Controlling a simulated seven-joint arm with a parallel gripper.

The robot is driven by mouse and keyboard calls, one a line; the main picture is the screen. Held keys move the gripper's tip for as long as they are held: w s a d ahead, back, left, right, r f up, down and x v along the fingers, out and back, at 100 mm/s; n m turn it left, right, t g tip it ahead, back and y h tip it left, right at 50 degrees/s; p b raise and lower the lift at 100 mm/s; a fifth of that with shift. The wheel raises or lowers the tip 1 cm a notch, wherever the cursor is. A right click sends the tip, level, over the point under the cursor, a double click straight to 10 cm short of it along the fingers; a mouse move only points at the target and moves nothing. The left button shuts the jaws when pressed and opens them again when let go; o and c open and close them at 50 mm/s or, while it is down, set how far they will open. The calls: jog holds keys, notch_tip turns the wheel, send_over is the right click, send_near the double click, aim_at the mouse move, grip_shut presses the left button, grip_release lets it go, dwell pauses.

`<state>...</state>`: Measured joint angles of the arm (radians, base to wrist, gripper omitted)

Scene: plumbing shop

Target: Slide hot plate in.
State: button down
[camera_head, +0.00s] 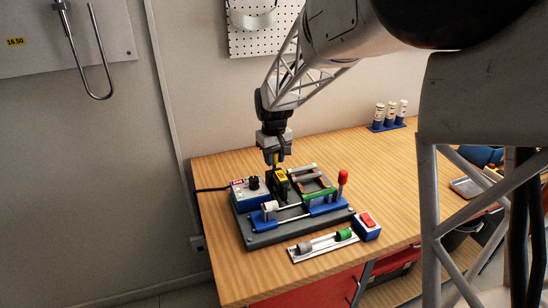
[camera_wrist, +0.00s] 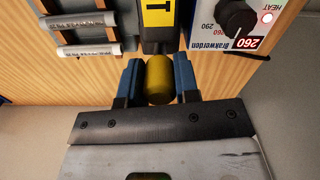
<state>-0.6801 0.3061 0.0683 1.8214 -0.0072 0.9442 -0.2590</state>
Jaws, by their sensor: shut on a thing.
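The hot plate (camera_head: 281,186) is a dark upright plate with a yellow label, standing at the rear of the grey machine base (camera_head: 266,240). In the wrist view its black body and yellow label (camera_wrist: 158,18) show at the top. Its yellow knob-like handle (camera_wrist: 159,80) sits between my blue fingers. My gripper (camera_head: 275,160) points down from above and is shut on this handle. Blue clamps (camera_head: 325,205) with a metal rod, a green piece and a red-knobbed lever stand in front and to the right. The plate's lower edge is hidden.
A blue control box (camera_head: 248,193) with a black dial stands left of the plate; its display reads 260 in the wrist view. Two grey pipes (camera_wrist: 82,35) lie on the plate's other side. A tray with pipe pieces (camera_head: 322,245) and a red-switch box (camera_head: 367,226) stand in front.

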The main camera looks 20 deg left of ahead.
aim_at(282, 177)
jog(key=shift+d, duration=0.1)
jog(key=shift+s+d, duration=2.35)
jog(key=shift+s, duration=0.1)
jog(key=c, duration=0.8)
grip_release()
jog(key=shift+c, duration=0.2)
jog(key=shift+r, duration=0.1)
notch_tip(282, 177, up, 8)
jog(key=shift+f, duration=0.2)
